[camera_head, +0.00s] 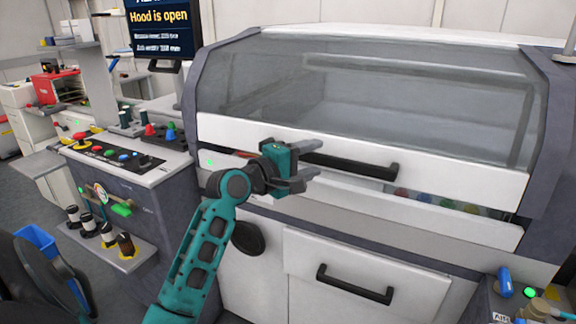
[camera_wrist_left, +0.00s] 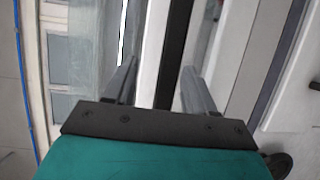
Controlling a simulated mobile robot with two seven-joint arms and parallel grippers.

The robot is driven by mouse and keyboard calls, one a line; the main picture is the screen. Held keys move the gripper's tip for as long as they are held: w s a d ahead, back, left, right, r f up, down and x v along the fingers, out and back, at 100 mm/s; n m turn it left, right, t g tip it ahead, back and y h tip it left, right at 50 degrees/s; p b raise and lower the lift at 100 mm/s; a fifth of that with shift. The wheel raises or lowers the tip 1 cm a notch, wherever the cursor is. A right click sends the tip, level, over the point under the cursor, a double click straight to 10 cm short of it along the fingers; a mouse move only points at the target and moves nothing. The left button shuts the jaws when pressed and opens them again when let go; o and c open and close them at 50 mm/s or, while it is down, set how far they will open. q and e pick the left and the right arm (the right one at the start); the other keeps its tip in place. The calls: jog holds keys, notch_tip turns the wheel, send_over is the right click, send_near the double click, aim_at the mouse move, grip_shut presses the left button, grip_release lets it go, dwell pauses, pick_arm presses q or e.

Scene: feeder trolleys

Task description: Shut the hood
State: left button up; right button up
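The hood (camera_head: 372,92) is a large tinted window in a grey frame with a white lower rail (camera_head: 460,182) and a black bar handle (camera_head: 365,167). A narrow gap with coloured items inside shows below the rail at the right, and a screen (camera_head: 160,18) reads "Hood is open". My left gripper (camera_head: 308,164) is at the left end of the handle, fingers apart. In the left wrist view the handle (camera_wrist_left: 174,50) runs between the two open fingers (camera_wrist_left: 158,85); I cannot tell if they touch it. My right gripper is not in view.
Below the hood is a white drawer front with a second black handle (camera_head: 354,284). A control panel (camera_head: 112,155) with coloured buttons and a shelf of bottles (camera_head: 100,235) stand at the left. Another button panel with a green light (camera_head: 529,292) is at the lower right.

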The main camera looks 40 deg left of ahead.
pick_arm(q)
jog(key=s+a, duration=0.2)
jog(key=s, duration=0.9)
jog(key=shift+s+r, duration=0.25)
jog(key=shift+r, duration=0.2)
